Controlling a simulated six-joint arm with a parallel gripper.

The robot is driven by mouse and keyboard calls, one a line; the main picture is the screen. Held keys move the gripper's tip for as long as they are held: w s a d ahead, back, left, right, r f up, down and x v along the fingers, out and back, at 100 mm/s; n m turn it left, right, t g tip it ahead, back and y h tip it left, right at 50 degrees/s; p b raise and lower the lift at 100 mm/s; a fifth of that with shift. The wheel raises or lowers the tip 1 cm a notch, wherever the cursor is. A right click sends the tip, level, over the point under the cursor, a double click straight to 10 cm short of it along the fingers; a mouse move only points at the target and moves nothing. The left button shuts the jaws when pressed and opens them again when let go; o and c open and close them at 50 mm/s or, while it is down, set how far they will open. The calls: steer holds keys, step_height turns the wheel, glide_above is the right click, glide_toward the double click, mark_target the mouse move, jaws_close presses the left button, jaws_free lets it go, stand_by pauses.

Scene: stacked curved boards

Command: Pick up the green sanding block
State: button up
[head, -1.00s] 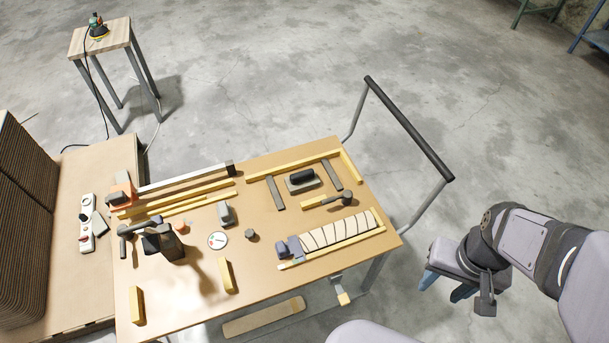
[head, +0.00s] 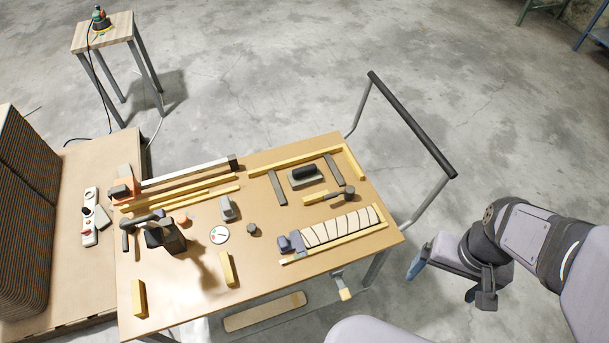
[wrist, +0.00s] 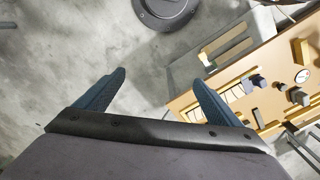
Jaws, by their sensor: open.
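No block that is clearly green can be made out in either view. A greyish block with a black grip (head: 303,176) lies on the far right part of the cart's tan top (head: 200,290). A small grey block (head: 229,208) stands near the middle of the top. My gripper (head: 443,281) is at the right, beyond the cart's right edge and apart from everything on it. In the wrist view my gripper (wrist: 158,78) is open, with its two blue fingers spread and nothing between them.
A stool (head: 104,33) bears a green-and-black power tool (head: 101,20). A dark round base (wrist: 166,8) stands on the floor.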

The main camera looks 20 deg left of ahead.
steer(key=w+a+f+n+t+b, duration=0.1)
steer(key=w+a+b, duration=0.1)
steer(key=w+a, duration=0.35)
steer(key=w+a+f+n+b, duration=0.2)
steer(key=w, duration=0.6)
steer(key=n+t+y+b, duration=0.25)
steer(key=n+b, duration=0.35)
steer(key=b, duration=0.3)
glide_above(304, 168)
steer(key=s+d, duration=0.2)
step_height(304, 168, down, 12)
steer(key=shift+y, duration=0.35)
steer(key=shift+p+x, duration=0.75)
steer(key=shift+x, duration=2.8)
steer(key=shift+c, duration=0.3)
steer(key=c, duration=0.6)
steer(key=shift+r, duration=0.15)
step_height(304, 168, up, 10)
steer(key=shift+f+b, duration=0.1)
steer(key=shift+b, duration=0.35)
